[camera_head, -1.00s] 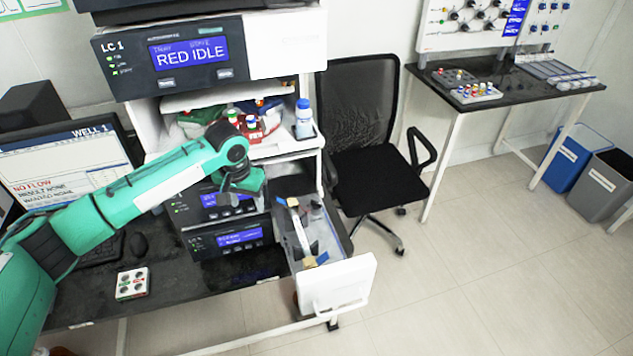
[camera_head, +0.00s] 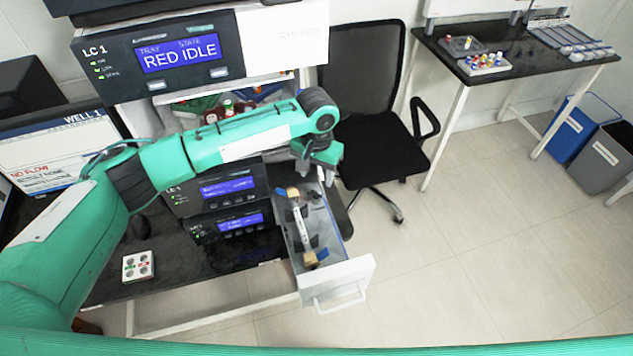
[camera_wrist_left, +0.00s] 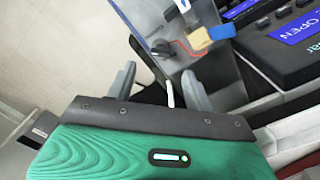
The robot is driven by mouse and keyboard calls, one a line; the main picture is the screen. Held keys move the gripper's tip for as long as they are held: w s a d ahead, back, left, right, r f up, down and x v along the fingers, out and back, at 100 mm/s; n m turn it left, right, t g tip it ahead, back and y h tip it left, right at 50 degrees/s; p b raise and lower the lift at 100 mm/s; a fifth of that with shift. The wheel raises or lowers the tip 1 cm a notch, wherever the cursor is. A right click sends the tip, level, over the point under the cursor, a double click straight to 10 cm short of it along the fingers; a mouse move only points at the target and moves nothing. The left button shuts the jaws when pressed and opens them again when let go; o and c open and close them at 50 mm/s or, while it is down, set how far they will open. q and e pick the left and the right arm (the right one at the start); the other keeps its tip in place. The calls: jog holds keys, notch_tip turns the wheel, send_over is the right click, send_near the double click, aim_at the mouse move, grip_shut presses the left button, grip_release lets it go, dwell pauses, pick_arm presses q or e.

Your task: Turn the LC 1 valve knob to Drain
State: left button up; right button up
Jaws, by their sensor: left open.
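The LC 1 unit (camera_head: 180,55) stands at the top, its screen reading "RED IDLE". A lower unit (camera_head: 215,190) also bears an LC 1 label. Below, an open drawer (camera_head: 345,278) holds a pale tube with tan end blocks (camera_head: 311,259) and small dark parts. I cannot make out a valve knob or a Drain mark. My left gripper (camera_head: 322,178) hangs above the drawer's back end, partly hidden by its wrist. In the left wrist view its fingers (camera_wrist_left: 160,90) are apart, with a white rod (camera_wrist_left: 169,94) seen between them; contact is unclear. My right gripper is out of view.
A black chair (camera_head: 375,150) stands right of the drawer. A white shelf with small items is partly behind my left arm. Open floor (camera_head: 480,270) lies to the right.

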aim_at(317, 192)
pick_arm(q)
jog(key=f, duration=0.2)
jog(key=f+p, duration=0.1)
jog(key=f, duration=0.2)
jog(key=shift+w, duration=0.2)
jog(key=shift+s+f+p, duration=0.15)
jog(key=shift+f+p, duration=0.3)
jog(key=shift+f, duration=0.55)
jog(key=c, duration=1)
